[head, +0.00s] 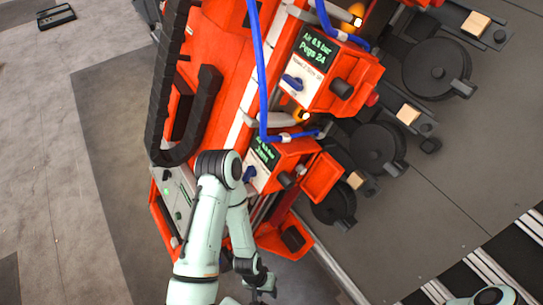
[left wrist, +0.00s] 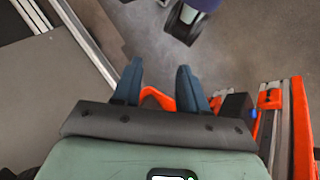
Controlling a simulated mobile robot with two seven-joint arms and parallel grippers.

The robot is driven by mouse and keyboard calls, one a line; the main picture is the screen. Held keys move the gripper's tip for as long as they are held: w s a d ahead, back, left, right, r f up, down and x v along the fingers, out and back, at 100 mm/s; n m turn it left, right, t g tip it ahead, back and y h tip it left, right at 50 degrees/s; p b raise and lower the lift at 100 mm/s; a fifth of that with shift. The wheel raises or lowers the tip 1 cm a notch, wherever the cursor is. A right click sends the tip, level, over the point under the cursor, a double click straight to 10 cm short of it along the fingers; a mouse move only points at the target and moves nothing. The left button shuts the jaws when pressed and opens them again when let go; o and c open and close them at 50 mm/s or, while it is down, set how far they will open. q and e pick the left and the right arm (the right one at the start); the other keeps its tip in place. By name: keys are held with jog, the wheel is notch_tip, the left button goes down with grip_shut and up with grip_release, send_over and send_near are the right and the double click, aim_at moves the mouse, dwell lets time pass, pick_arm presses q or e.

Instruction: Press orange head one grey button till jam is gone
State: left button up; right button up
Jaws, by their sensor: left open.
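Two orange heads show in the head view. The upper orange head (head: 345,75) has a green-lettered display, a blue knob (head: 293,82) and a dark grey round button (head: 341,88). The lower orange head (head: 290,152) has a similar display, a blue knob (head: 250,174) and a small grey button (head: 285,181). I cannot read which is head one, and no jam can be made out. My left gripper (head: 262,292) hangs below the lower head, apart from it. In the left wrist view its fingers (left wrist: 158,85) are spread and empty. My right gripper is not in view.
Blue hoses (head: 261,85) run down past both heads. Dark wheels (head: 437,68) and small wooden blocks (head: 408,114) line the right side. A black cable chain (head: 166,90) hangs at the left. Grey floor (head: 100,150) lies open at the left.

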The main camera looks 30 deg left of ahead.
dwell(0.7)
pick_arm(q)
grip_shut()
dwell(1.5)
